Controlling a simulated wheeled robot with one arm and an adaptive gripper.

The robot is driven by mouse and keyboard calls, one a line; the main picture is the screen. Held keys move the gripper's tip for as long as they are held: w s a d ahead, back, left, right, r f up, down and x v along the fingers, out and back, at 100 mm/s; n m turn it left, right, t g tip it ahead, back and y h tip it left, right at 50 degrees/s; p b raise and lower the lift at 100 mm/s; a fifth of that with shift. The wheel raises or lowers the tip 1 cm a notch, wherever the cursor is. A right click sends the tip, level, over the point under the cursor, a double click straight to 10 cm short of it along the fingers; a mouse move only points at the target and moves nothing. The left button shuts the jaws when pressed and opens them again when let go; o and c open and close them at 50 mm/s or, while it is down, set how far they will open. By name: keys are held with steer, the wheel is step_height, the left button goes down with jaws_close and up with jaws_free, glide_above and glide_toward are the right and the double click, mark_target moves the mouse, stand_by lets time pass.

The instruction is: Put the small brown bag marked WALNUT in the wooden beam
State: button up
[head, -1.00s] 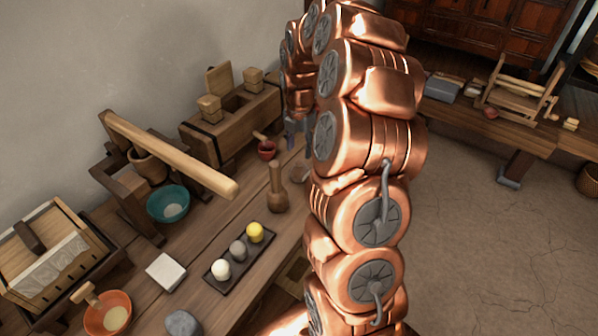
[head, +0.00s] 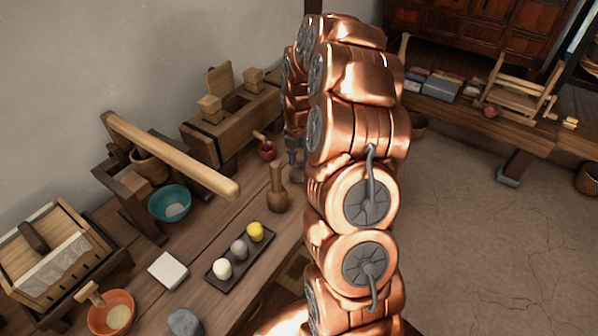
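A thick hollowed wooden beam (head: 213,140) with a dark slot in its top lies at the back of the table in the head view. Small wooden blocks stand on and in it. My gripper (head: 294,158) is to the right of the beam, low over the table edge and largely hidden by my copper arm. A small brown shape (head: 298,173) shows right at the fingertips. It may be the small brown bag, but no WALNUT marking can be read. I cannot tell whether the fingers are closed on it.
A wooden mallet (head: 277,190) stands nearer.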

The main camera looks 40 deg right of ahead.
mark_target(299, 162)
jaws_close()
stand_by(0.5)
steer(key=shift+r+b, duration=0.4)
steer(key=shift+r, duration=1.1)
steer(key=shift+s+r, duration=0.1)
steer(key=shift+r, duration=0.25)
steer(key=s+a+r+b, duration=0.1)
steer(key=s+a, duration=0.4)
steer(key=s, duration=1)
steer(key=shift+a+r+b, duration=0.15)
steer(key=shift+a+b, duration=0.1)
steer(key=shift+b, duration=0.5)
